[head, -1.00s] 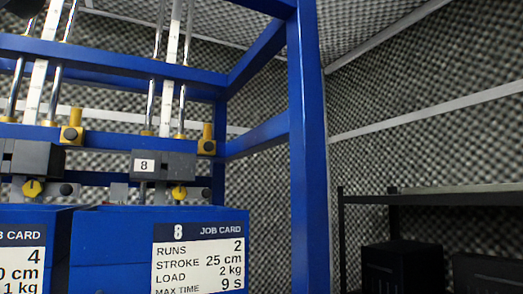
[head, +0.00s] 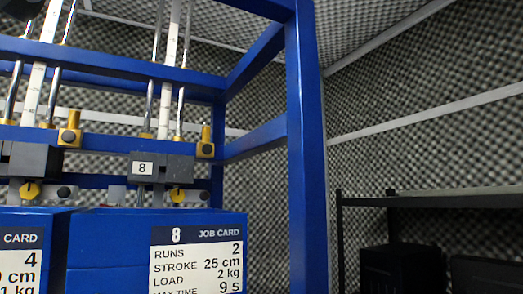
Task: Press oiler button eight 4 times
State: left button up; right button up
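Station eight stands left of centre in the head view. Its dark carriage block (head: 173,168) bears a white label "8" (head: 142,169). A yellow oiler fitting (head: 205,143) with a dark round spot sits on the blue crossbar above the block's right end. Below the block are a yellow knob (head: 177,195) and a small black round button (head: 204,195). I cannot tell for certain which of these round parts is the oiler button. Neither gripper can be made out. A dark shape at the top left corner is cut off and unclear.
A blue box with job card 8 (head: 197,262) stands below the station. A blue frame post (head: 307,150) rises right of station eight. A black shelf (head: 430,199) stands at right.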

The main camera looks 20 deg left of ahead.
pick_arm(q)
grip_shut()
jog(key=shift+d, duration=0.1)
dwell(0.4)
dwell(0.7)
jog(key=shift+w, duration=0.1)
